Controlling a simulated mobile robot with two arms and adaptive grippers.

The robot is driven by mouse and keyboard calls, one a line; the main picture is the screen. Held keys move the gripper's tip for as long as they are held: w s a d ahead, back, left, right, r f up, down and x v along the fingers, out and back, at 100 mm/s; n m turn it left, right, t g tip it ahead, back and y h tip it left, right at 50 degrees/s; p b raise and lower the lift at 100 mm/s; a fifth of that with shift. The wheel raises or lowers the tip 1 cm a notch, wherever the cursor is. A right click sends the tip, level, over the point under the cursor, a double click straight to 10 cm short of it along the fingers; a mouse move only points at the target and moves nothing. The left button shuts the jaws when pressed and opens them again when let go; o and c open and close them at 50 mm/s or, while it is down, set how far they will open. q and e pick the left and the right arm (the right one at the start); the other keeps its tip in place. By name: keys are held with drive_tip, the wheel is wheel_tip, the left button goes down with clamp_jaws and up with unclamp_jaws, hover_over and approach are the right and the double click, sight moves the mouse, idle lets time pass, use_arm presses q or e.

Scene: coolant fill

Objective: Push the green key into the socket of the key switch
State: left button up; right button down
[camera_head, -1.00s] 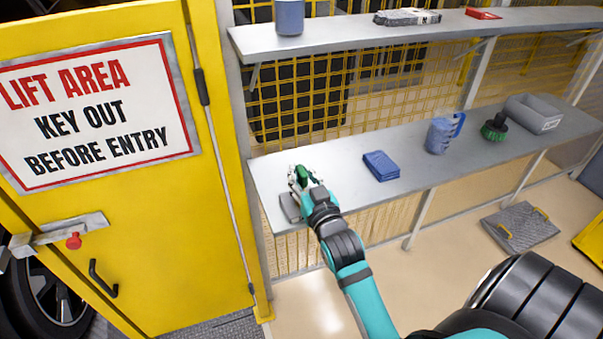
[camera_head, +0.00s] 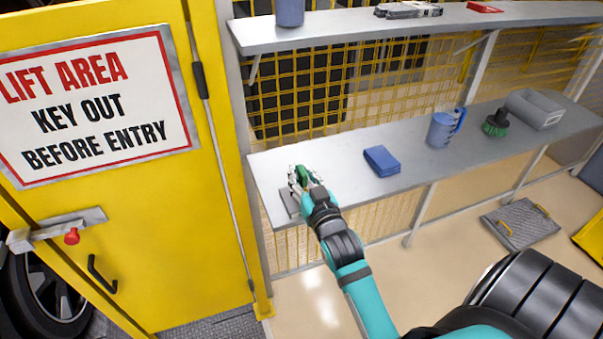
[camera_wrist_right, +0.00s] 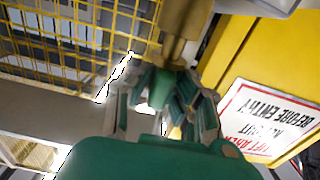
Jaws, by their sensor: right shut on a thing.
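My right gripper (camera_head: 301,181) is at the near left end of the lower shelf, shut on the green key (camera_head: 303,172). Only a little of the key's green shows between the fingers in the head view. In the right wrist view the fingers (camera_wrist_right: 160,105) close around a green piece, and a brass cylinder (camera_wrist_right: 182,35) stands just beyond the fingertips. A grey block (camera_head: 289,202) sits on the shelf right beside and under the gripper; it may be the key switch. Its socket is hidden, so I cannot tell whether the key touches it. My left gripper is not in view.
A blue folded cloth (camera_head: 382,160), a blue jug (camera_head: 442,128), a green brush (camera_head: 496,123) and a grey bin (camera_head: 535,109) lie further right on the lower shelf (camera_head: 340,180). An upper shelf (camera_head: 350,29) hangs above. A yellow door (camera_head: 130,215) stands at left.

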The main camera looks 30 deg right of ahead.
drive_tip(key=shift+f+b, duration=0.5)
drive_tip(key=shift+f, duration=0.4)
drive_tip(key=c, duration=1.1)
unclamp_jaws()
drive_tip(key=shift+c, duration=0.2)
drive_tip(key=v, duration=1.2)
